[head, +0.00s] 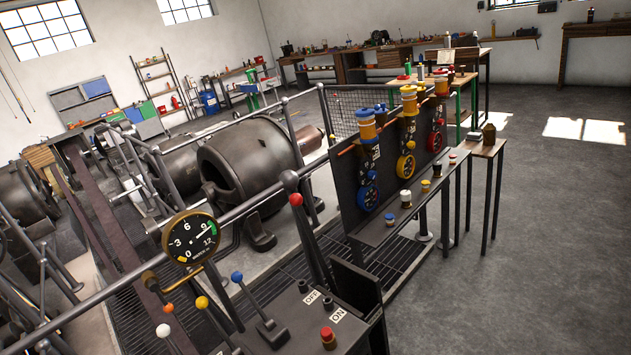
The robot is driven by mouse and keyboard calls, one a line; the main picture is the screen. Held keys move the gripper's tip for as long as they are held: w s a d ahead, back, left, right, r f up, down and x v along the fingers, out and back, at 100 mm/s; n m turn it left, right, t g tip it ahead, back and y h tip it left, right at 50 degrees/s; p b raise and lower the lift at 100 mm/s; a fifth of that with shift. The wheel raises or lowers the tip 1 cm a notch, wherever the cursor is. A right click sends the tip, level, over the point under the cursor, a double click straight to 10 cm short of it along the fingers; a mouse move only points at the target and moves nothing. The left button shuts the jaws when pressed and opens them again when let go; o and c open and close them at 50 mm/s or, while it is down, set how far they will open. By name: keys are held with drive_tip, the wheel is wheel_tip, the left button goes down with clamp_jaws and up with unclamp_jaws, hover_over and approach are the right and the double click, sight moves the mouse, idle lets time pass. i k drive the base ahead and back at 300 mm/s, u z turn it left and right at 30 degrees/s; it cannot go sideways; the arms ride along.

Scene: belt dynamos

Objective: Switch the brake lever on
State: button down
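The lever's foot is partly hidden by a dark upright panel or cannot be made out clearly. My gripper is not in view.
A red-capped button (328,338) sits near ON. A railing with a round gauge (191,238) crosses behind. A panel stand (395,190) is right; open floor (550,230) lies beyond.

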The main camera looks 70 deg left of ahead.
sight(296, 200)
drive_tip(key=u, duration=0.45)
drive_tip(key=i, duration=1.2)
drive_tip(key=u, duration=0.7)
drive_tip(key=k, duration=0.85)
drive_tip(key=u, duration=0.2)
drive_tip(key=i, duration=0.9)
drive_tip(key=z, duration=0.1)
